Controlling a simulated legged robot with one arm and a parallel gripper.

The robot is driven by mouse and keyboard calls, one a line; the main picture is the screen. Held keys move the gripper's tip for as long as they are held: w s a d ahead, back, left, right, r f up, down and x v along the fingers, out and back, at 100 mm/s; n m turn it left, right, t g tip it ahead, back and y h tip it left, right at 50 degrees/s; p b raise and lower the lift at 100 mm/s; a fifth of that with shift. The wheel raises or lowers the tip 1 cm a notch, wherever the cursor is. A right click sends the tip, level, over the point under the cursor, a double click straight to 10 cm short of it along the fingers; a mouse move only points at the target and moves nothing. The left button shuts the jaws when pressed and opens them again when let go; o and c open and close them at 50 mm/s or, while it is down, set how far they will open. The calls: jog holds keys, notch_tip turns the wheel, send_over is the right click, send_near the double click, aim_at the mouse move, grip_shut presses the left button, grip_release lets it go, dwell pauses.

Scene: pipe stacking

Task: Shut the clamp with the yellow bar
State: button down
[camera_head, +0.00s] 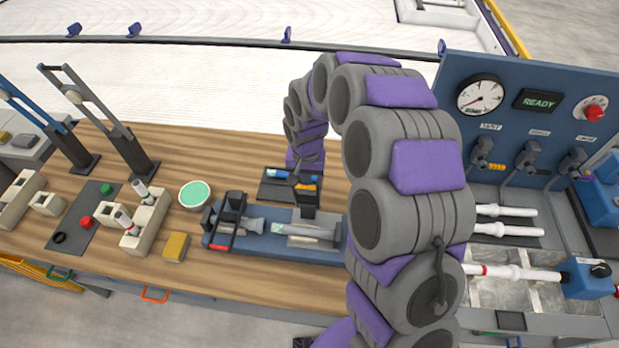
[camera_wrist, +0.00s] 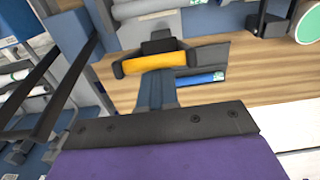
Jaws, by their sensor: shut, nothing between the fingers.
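The clamp with the yellow bar (camera_head: 307,188) stands upright at the back right of the blue fixture (camera_head: 335,240). In the wrist view its yellow bar (camera_wrist: 152,62) lies across the dark bracket, just beyond my fingertips. My gripper (camera_wrist: 156,78) is shut and empty, its fingers together close to the bar; I cannot tell whether they touch it. In the head view my arm arches over and comes down behind the clamp, so the fingers are largely hidden. A second clamp with a red bar (camera_head: 219,247) is at the fixture's left end. A grey pipe fitting (camera_head: 252,225) lies between.
A dark tray with a blue tube (camera_head: 277,174) lies just behind the fixture. A green-topped bowl (camera_head: 195,194), yellow block (camera_head: 176,246) and beige holders (camera_head: 147,220) are left. A blue gauge panel (camera_head: 535,75) and white pipes (camera_head: 505,211) are right. Bare wood lies behind the bowl.

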dwell(0.3)
jog(key=shift+s+a+f, duration=0.1)
jog(key=shift+s+f, duration=0.05)
jog(key=shift+s, duration=0.5)
jog(key=shift+s+a+f, duration=0.1)
jog(key=shift+s+f, duration=0.05)
jog(key=shift+s, duration=0.45)
jog(key=shift+b, duration=0.3)
jog(key=shift+s+a+f, duration=0.15)
jog(key=shift+s+f, duration=0.05)
jog(key=shift+s, duration=0.4)
jog(key=shift+s+a+f, duration=0.1)
jog(key=shift+s+f, duration=0.05)
jog(key=shift+s, duration=0.4)
jog(key=shift+s+f+b, duration=0.1)
jog(key=shift+s+b, duration=0.05)
jog(key=shift+b, duration=0.15)
jog(key=shift+s+a+f, duration=0.15)
jog(key=shift+s+f, duration=0.15)
jog(key=shift+s, duration=0.2)
jog(key=shift+s+a+f, duration=0.1)
jog(key=shift+s+f, duration=0.15)
jog(key=shift+s, duration=0.2)
jog(key=shift+s+b, duration=0.1)
jog(key=shift+b, duration=0.2)
jog(key=shift+s+a+f+b, duration=0.15)
jog(key=shift+s+f+b, duration=0.15)
jog(key=shift+s+f, duration=0.55)
jog(key=shift+s, duration=0.15)
